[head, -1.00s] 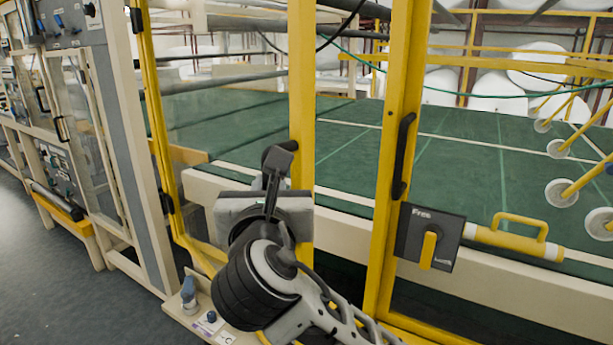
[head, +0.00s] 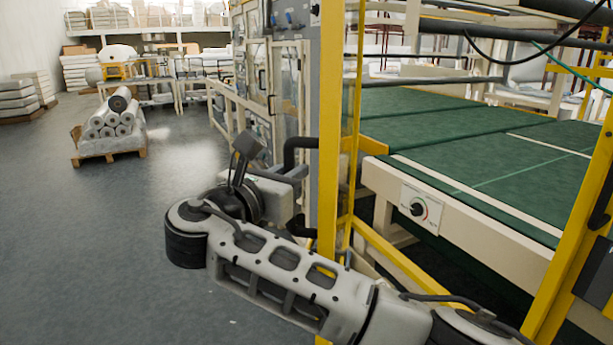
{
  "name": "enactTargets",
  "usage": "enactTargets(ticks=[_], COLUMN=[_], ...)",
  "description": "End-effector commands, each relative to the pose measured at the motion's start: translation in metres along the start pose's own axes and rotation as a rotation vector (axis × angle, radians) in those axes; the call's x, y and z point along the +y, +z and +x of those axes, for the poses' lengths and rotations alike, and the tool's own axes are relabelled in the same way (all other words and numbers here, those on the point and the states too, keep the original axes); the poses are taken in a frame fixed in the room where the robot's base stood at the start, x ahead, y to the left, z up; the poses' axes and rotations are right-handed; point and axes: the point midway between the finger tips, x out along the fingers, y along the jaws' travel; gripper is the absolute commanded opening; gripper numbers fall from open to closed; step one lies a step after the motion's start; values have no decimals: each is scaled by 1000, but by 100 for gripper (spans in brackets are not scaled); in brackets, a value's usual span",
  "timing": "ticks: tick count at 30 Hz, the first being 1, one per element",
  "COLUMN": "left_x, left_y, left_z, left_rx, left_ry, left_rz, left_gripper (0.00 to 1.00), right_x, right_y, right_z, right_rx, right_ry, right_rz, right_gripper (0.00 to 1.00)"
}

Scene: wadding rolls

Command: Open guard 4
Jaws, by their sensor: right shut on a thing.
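The guard (head: 328,80) is a tall yellow-framed clear panel, seen nearly edge-on. It stands swung outward, with an open gap to its right. Its black handle (head: 290,150) sticks out to the left of the near yellow post. My right gripper (head: 286,178) is at this handle and shut on it; the fingertips are partly hidden against the dark handle. My right arm reaches in from the lower right, across the guard's lower part. My left gripper is not in view. No number shows on the guard.
Through the gap are a green machine bed (head: 450,140) and a control knob (head: 418,208) on its cream side rail. A yellow post (head: 572,225) with black fittings stands at the right. A pallet of rolls (head: 110,135) is at the far left. The grey floor between is clear.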

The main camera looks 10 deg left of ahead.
Motion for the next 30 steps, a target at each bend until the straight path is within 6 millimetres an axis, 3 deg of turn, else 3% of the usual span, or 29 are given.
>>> enactTargets(ticks=[20,21,22,30], left_x=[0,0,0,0], left_y=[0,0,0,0], left_z=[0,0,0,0], left_rx=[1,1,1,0], left_ry=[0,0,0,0], left_rz=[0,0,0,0], left_gripper=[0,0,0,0], right_x=[10,10,10,11], right_y=[1,1,1,0], right_z=[4,4,4,2], right_rx=[0,0,0,0], right_ry=[-16,-16,-16,-15], right_rz=[0,0,0,0], right_gripper=[0,27,35,35])
